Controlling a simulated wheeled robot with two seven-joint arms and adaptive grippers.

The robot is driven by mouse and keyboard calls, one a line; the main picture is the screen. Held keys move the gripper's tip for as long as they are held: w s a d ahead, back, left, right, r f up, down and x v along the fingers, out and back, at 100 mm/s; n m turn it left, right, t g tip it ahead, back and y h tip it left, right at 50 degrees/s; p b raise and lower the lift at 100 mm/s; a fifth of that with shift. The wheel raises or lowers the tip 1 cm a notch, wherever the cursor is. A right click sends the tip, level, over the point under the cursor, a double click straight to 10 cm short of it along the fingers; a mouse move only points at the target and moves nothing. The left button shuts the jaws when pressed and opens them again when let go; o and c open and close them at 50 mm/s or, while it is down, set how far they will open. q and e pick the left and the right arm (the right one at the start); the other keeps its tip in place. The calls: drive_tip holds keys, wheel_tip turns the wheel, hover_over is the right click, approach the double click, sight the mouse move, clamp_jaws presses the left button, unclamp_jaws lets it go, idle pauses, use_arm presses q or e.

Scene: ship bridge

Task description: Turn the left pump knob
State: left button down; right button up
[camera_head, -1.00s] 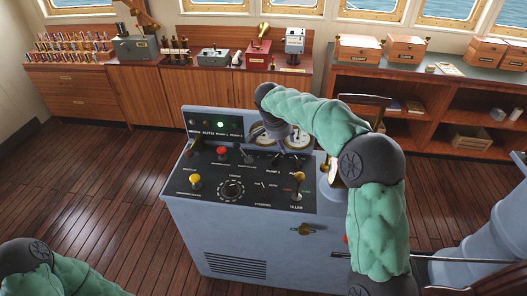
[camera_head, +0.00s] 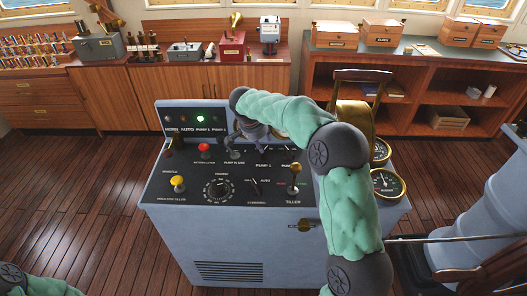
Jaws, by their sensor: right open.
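The grey control console (camera_head: 150,200) stands in the middle of the head view, with a black sloping panel on top. The PUMP 1 label (camera_head: 263,166) is on the panel, left of the PUMP 2 label (camera_head: 291,166). The left pump knob is just above its label and is largely hidden by my right gripper. My right gripper (camera_head: 247,140) points down over the back of the panel, open. I cannot tell whether it touches the knob. My left gripper is out of view; only part of my left arm shows at the bottom left.
Close to my right gripper are a red knob (camera_head: 204,149) and the upright indicator panel with a lit green lamp (camera_head: 200,118). A yellow knob (camera_head: 178,182), a round dial (camera_head: 219,189) and the tiller lever (camera_head: 295,178) sit nearer the front. Gauges (camera_head: 387,183) stand at right.

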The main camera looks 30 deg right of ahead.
sight(265, 151)
drive_tip(key=b+x, duration=0.1)
drive_tip(key=x, duration=0.5)
drive_tip(key=shift+d+f, duration=0.1)
clamp_jaws()
